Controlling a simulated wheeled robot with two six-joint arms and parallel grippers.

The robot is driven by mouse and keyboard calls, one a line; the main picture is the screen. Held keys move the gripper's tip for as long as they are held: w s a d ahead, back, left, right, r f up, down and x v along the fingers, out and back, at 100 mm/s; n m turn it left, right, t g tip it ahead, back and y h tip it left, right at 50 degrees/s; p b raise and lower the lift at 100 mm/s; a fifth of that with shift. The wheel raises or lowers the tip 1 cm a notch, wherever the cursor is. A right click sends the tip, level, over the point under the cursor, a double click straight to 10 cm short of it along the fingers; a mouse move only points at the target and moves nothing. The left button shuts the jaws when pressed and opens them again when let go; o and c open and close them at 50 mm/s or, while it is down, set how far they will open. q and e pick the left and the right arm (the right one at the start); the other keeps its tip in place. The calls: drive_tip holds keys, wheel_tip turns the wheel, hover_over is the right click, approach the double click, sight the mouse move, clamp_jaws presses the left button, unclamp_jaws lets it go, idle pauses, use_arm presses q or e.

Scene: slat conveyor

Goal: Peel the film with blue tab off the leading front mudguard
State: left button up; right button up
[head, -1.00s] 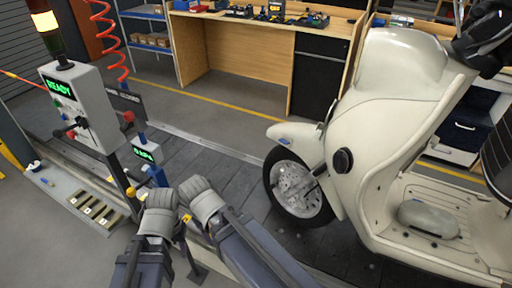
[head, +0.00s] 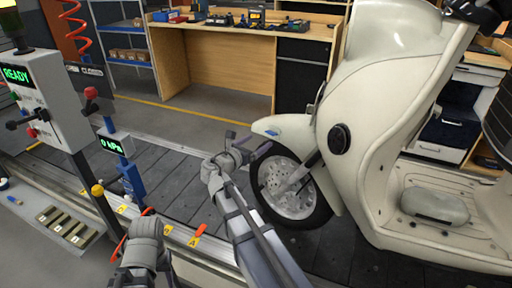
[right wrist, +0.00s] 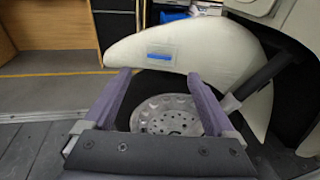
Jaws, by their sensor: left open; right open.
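The cream front mudguard (head: 290,125) of the scooter sits over its front wheel. A small blue tab (head: 272,132) shows on its side. In the right wrist view the mudguard (right wrist: 205,40) fills the upper middle, with the blue tab (right wrist: 160,57) inside a faint square film outline (right wrist: 148,46). My right gripper (head: 249,140) is open and empty, just left of the mudguard. In the right wrist view its fingers (right wrist: 159,76) stand apart below the tab, not visibly touching it. My left gripper (head: 142,216) is low at the left, away from the scooter; it is open, its fingertips unclear.
The front wheel (head: 285,188) is close to my right arm. A console (head: 45,100) and a gauge post (head: 116,145) stand at the left, near my left gripper. The dark slat conveyor (head: 180,175) is clear left of the wheel. A workbench (head: 230,65) stands behind.

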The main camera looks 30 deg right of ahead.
sight(268, 135)
drive_tip(key=shift+b+x, duration=0.55)
drive_tip(key=shift+x, duration=3.3)
drive_tip(key=shift+f, duration=0.1)
drive_tip(key=c, duration=1.4)
drive_tip(key=shift+s+a+r+p, duration=0.55)
drive_tip(key=shift+s+a, duration=0.2)
drive_tip(key=shift+a, duration=0.25)
drive_tip(key=shift+s+a+r+p, duration=0.5)
drive_tip(key=shift+s+a, duration=0.25)
drive_tip(key=shift+a, duration=0.2)
drive_tip(key=shift+s+a+r+p, duration=0.55)
drive_tip(key=shift+s+a, duration=0.2)
drive_tip(key=shift+a, duration=0.25)
clamp_jaws()
drive_tip(key=s+a+r+p, duration=0.3)
drive_tip(key=s+a, duration=0.1)
drive_tip(key=a, duration=0.2)
drive_tip(key=shift+s, duration=0.25)
